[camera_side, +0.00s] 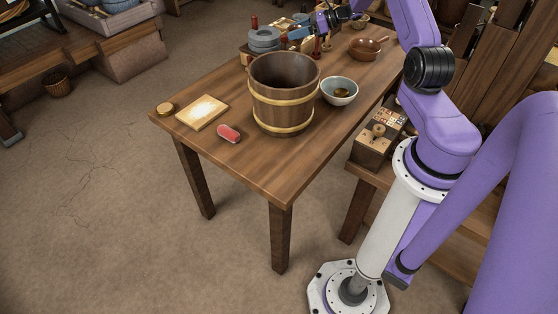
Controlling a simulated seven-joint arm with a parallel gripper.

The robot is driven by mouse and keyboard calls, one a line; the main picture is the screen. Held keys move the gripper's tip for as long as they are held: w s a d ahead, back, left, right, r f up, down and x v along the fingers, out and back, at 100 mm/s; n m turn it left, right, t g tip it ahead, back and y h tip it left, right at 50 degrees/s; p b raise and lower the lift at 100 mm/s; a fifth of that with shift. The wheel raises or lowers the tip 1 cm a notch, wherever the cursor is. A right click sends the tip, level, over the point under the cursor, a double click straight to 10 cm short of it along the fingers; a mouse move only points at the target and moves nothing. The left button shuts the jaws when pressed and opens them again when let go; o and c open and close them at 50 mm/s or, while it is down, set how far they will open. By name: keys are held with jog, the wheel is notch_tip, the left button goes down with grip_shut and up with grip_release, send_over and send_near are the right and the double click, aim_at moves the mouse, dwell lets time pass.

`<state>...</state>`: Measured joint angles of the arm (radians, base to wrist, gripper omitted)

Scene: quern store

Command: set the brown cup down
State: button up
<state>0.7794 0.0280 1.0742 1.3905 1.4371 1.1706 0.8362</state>
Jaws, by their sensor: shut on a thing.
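My gripper (316,25) is at the far end of the wooden table, at the top of the side view, behind the large bucket. It is small and dark here, among small red and dark items. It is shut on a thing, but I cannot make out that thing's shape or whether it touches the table. I cannot pick out the brown cup clearly; it is likely the thing in the jaws. The table (190,143) stands under the gripper.
A brass-banded wooden bucket (284,92) stands mid-table. Beside it are a pale bowl (340,95) and a brown handled pan (364,50). Grey stacked stones (263,40) stand behind it. A pale board (202,112) and red block (229,134) lie front left. The table's near corner is bare.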

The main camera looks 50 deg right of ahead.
notch_tip(320, 180, up, 10)
jog(key=s+a+n+g+y, duration=0.2)
jog(key=s+a, duration=0.5)
jog(key=a, duration=0.5)
jog(key=s+a+n+g+y, duration=0.1)
jog(key=s+a+n+g, duration=0.15)
jog(key=s+a, duration=0.65)
jog(key=s+a+n+g+y, duration=0.2)
jog(key=s+a+n, duration=0.15)
jog(key=a, duration=1.15)
jog(key=shift+m, duration=0.5)
notch_tip(320, 180, down, 28)
jog(key=shift+s+d+r, duration=0.1)
jog(key=shift+s+r, duration=0.05)
jog(key=o, duration=1.1)
jog(key=shift+c, duration=0.2)
jog(key=v, duration=1.2)
